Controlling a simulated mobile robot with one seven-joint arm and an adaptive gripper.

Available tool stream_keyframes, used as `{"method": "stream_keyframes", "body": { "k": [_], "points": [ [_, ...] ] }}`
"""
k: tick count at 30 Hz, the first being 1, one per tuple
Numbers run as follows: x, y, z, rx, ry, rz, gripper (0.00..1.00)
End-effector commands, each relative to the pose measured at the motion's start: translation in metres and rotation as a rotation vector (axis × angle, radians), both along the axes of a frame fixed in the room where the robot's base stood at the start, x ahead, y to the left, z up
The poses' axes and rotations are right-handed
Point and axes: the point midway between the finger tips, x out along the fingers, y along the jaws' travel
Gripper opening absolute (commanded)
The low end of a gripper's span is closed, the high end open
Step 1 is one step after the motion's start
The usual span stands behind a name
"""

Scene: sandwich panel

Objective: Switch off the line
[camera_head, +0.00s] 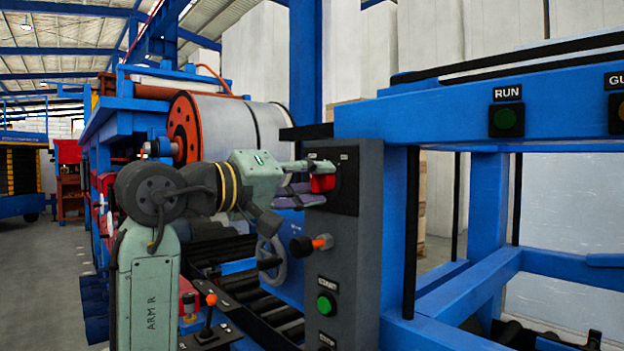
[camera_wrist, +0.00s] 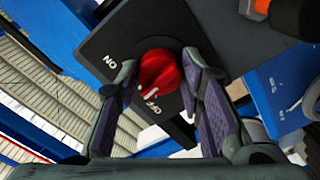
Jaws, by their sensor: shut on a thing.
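The red rotary knob (camera_wrist: 160,70) sits on a black square plate (camera_wrist: 130,35) with white ON and OFF labels. The knob's white mark lies on its side near the OFF label. In the head view the knob (camera_head: 322,183) is on the upper part of the grey control box (camera_head: 343,255). My gripper (camera_wrist: 159,75) has one purple-padded finger on each side of the knob and is shut on it. In the head view my gripper (camera_head: 308,187) reaches the knob from the left, and its fingers partly cover it.
A blue frame with a green RUN light (camera_head: 506,121) stands at the right. A large roll (camera_head: 230,125) and a grey handwheel (camera_head: 272,260) are behind my arm.

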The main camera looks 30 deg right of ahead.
Motion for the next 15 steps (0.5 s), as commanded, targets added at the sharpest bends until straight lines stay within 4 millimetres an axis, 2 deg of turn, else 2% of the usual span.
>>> {"method": "stream_keyframes", "body": {
  "k": [15],
  "points": [
    [0.0, -0.0002, 0.0024, -0.066, 0.453, 0.001, 0.07]
  ]
}}
